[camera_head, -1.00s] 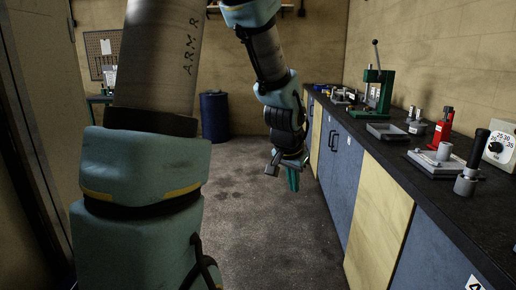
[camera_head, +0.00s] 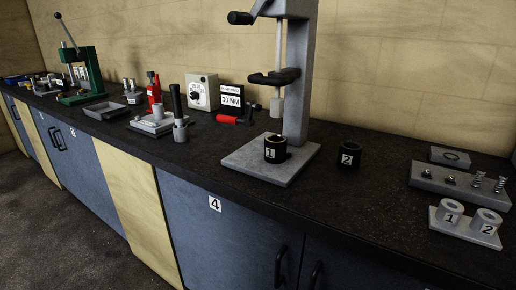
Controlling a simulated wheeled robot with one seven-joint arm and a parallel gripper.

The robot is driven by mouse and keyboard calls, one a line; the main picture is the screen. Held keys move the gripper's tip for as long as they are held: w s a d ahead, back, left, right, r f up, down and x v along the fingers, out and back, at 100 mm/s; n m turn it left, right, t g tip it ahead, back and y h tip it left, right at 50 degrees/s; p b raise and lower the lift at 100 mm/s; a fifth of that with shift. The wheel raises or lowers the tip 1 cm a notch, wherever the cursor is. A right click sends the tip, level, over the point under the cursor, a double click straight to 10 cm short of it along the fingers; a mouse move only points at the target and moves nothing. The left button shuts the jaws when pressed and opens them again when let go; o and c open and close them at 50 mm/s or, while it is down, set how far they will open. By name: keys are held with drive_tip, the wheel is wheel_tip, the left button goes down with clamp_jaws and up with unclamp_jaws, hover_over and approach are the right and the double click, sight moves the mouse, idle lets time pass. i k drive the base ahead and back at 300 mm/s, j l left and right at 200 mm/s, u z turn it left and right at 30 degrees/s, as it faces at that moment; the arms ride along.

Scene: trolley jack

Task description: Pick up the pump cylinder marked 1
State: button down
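Two things carry a 1 label in the head view. A short black cylinder (camera_head: 276,146) marked 1 stands upright on the grey base of a press (camera_head: 247,166), below its ram. A short grey hollow cylinder (camera_head: 450,212) marked 1 stands on a light grey plate (camera_head: 462,237) at the far right of the bench. Which of these is the pump cylinder I cannot tell from looks alone. A grey cylinder marked 2 (camera_head: 487,220) stands beside it, and a black cylinder marked 2 (camera_head: 350,150) stands right of the press. My gripper is out of view.
The bench top (camera_head: 370,205) is clear in front of the black cylinders. A grey block (camera_head: 461,186) with springs stands behind the plate. Left of the press are a red-handled tool (camera_head: 232,120), a dial box (camera_head: 201,92), a grey fixture (camera_head: 152,123) and a green press (camera_head: 84,72).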

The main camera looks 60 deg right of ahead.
sight(275, 145)
drive_tip(key=i+l, duration=0.25)
drive_tip(key=i, duration=0.15)
drive_tip(key=i+l+z, duration=0.1)
drive_tip(key=i+l, duration=0.15)
drive_tip(key=i, duration=0.15)
drive_tip(key=i+l, duration=0.2)
drive_tip(key=i, duration=0.2)
drive_tip(key=i+l+z, duration=0.15)
drive_tip(key=z, duration=1.85)
drive_tip(key=i+j+z, duration=0.1)
drive_tip(key=z, duration=0.25)
drive_tip(key=i+j+z, duration=0.2)
drive_tip(key=z, duration=0.15)
drive_tip(key=i, duration=0.1)
